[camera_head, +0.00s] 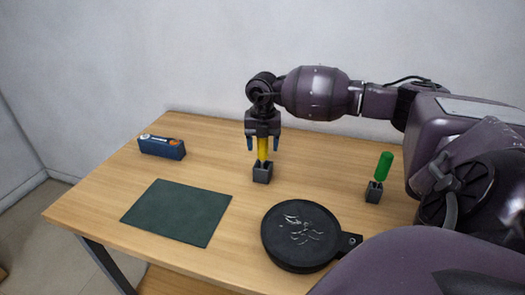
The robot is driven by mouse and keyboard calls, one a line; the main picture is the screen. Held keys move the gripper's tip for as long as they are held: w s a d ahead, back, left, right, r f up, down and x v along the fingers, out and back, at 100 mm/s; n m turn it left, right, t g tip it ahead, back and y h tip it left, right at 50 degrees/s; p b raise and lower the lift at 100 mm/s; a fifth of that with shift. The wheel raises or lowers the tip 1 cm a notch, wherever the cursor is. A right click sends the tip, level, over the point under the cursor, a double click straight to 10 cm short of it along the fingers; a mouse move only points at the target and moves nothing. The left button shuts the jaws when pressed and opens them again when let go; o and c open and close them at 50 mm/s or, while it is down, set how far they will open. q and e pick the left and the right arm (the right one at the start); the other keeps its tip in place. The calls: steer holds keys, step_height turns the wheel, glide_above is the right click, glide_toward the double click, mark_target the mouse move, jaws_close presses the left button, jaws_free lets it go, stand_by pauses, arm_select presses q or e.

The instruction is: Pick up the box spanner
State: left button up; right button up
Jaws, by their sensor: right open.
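A yellow-handled tool (262,150) stands upright in a small dark grey holder (262,174) near the middle of the table. A green-handled tool (383,166) stands upright in a similar holder (374,192) at the right. I cannot tell for sure which is the box spanner, as the lower ends of both are hidden in their holders. My right gripper (263,146) points down over the yellow tool, open, with one blue-tipped finger on each side of its handle. The top of that handle is hidden by the gripper. My left gripper is not in view.
A dark blue box (163,150) with small items on top sits at the back left of the wooden table (215,165). A dark green mat (177,213) lies front left. A round black pan-like object (290,258) lies front centre, near my right arm.

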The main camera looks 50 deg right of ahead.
jaws_close()
